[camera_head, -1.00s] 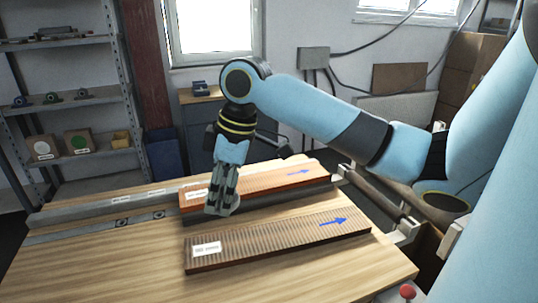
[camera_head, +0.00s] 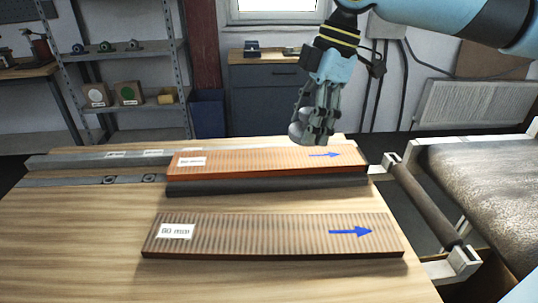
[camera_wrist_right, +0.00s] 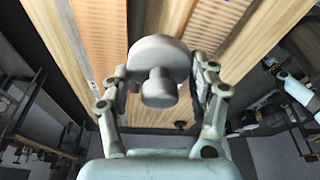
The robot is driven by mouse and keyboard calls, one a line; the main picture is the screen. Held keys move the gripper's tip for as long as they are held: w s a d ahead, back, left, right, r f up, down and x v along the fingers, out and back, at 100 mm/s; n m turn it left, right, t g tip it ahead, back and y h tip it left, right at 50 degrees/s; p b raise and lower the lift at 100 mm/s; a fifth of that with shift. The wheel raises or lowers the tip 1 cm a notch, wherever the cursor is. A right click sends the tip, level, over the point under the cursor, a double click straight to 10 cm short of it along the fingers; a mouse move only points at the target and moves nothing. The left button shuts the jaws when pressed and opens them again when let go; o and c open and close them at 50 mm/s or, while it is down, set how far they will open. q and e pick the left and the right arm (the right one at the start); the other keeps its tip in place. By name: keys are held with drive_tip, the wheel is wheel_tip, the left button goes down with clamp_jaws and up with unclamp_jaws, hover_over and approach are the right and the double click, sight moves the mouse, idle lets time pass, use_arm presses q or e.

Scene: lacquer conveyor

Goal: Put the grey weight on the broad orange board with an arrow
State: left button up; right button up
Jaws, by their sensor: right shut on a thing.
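My right gripper (camera_head: 318,125) is shut on the grey weight (camera_head: 298,130) and holds it above the far side of the orange board, toward its arrow end. The weight (camera_wrist_right: 160,62), a rounded disc with a knob, shows between the fingers in the right wrist view. The broad orange board (camera_head: 250,161) has a white label at left and a blue arrow pointing right. It rests on a dark grey support. Light blue jointed parts (camera_wrist_right: 298,90), seemingly of my left arm, show at the right of the wrist view; its jaw state is unclear.
A brown ribbed board (camera_head: 275,236) with a label and blue arrow lies nearer on the wooden table (camera_head: 70,240). A grey rail (camera_head: 85,160) runs left of the orange board. A conveyor belt (camera_head: 490,190) stands at right. The table's front left is clear.

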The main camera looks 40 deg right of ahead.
hover_over(263, 160)
drive_tip(key=d, duration=0.1)
drive_tip(key=f, duration=0.4)
drive_tip(key=f+b, duration=0.1)
drive_tip(key=f, duration=0.1)
drive_tip(key=shift+s+f, duration=0.25)
drive_tip(key=shift+f, duration=0.1)
drive_tip(key=shift+w+f, duration=0.15)
drive_tip(key=shift+f, duration=2)
drive_tip(key=shift+f, duration=0.1)
drive_tip(key=o, duration=1.6)
drive_tip(key=v, duration=1.2)
